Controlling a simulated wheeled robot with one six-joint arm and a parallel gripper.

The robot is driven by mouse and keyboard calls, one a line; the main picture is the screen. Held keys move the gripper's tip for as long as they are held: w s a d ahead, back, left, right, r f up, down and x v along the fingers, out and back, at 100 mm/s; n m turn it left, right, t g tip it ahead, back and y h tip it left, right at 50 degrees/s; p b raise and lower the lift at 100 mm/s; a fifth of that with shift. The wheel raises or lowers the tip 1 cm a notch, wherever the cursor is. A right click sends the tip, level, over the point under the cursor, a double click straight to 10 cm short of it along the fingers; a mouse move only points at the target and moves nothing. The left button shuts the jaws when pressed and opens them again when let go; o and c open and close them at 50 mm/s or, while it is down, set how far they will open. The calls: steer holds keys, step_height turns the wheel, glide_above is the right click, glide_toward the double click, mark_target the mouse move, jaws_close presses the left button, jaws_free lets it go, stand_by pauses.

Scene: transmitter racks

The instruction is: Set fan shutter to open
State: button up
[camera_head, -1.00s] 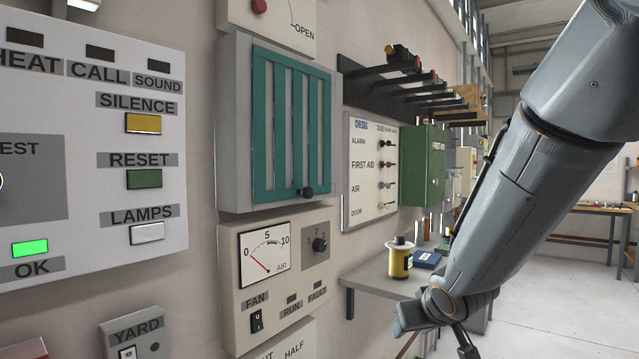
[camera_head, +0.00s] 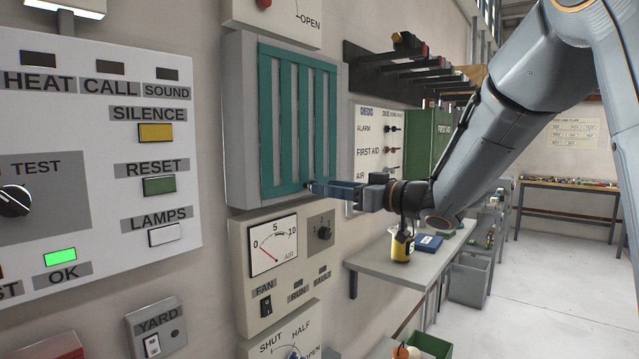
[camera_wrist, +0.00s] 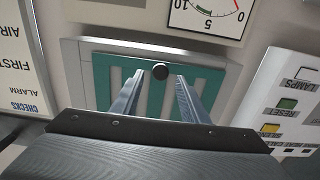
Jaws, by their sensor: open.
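A grey-framed shutter (camera_head: 240,120) with upright teal slats (camera_head: 285,110) is on the wall. Its small black knob (camera_wrist: 160,71) sits at the slats' lower edge, which is the upper edge in the upside-down wrist view. My gripper (camera_head: 318,187) reaches in from the right to the slats' lower right corner. In the wrist view my gripper (camera_wrist: 158,82) is open, with the knob between and just beyond its fingertips; contact cannot be told. In the head view the fingers largely hide the knob. A dial (camera_head: 285,342) marked SHUT, HALF and OPEN is partly cut off at the bottom.
An AIR gauge panel (camera_head: 240,285) with a FAN switch (camera_head: 266,306) is just below the shutter. An alarm panel (camera_head: 190,205) is to the left. A checks board (camera_head: 367,112) and a shelf (camera_head: 375,268) with a yellow jar (camera_head: 402,247) are to the right.

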steer(key=x, duration=0.3)
steer(key=shift+w+a+p, duration=0.15)
steer(key=shift+p, duration=0.25)
jaws_close()
